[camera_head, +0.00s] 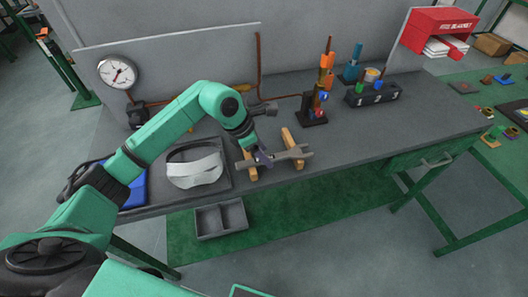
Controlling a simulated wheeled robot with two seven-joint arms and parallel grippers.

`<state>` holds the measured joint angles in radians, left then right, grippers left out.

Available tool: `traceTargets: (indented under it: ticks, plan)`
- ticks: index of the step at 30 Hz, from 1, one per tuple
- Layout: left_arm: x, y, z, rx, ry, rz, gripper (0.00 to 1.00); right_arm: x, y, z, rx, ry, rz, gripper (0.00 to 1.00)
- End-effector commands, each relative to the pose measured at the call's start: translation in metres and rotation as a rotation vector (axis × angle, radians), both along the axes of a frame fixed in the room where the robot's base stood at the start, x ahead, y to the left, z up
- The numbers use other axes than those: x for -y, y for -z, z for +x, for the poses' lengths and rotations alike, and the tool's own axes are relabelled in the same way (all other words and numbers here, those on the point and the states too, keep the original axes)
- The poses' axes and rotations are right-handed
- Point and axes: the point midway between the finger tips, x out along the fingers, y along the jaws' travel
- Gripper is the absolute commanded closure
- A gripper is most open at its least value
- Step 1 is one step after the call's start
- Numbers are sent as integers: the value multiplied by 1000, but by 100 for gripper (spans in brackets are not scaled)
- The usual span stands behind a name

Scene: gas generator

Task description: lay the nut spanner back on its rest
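The nut spanner (283,156) is a grey metal tool with an open jaw at its right end. It appears to lie across two wooden blocks of its rest, the left block (250,173) and the right block (298,162); whether it touches both I cannot tell. My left gripper (263,158) points down at the spanner's handle between the blocks, and its fingers overlap the handle. The fingers are too small to show whether they are shut on it or open around it. My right gripper is not in view.
A white visor (194,168) on a dark tray lies left of the rest. A stand with coloured parts (313,112) and a numbered block (373,95) stand behind. A pressure gauge (117,72) is at back left. The bench (400,135) is clear to the right.

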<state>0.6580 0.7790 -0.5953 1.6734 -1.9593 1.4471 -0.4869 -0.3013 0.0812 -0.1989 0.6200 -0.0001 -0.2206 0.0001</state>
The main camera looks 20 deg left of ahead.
Motion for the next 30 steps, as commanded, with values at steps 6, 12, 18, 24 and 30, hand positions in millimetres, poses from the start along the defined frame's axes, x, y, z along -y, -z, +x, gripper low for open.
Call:
traceTargets:
  ticks: [6, 12, 18, 24, 30]
  plan:
    - [-17, -39, -8, 9, -2, 3, 34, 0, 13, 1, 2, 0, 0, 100]
    - [-37, -94, -22, 9, -2, 1, 34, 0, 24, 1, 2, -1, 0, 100]
    - [-49, -126, -30, 3, -1, 0, 34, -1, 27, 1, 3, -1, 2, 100]
    - [-50, -131, -32, 3, -1, -1, 34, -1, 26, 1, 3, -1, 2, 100]
    - [-50, -130, -31, 3, -1, -1, 34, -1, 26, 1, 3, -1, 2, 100]
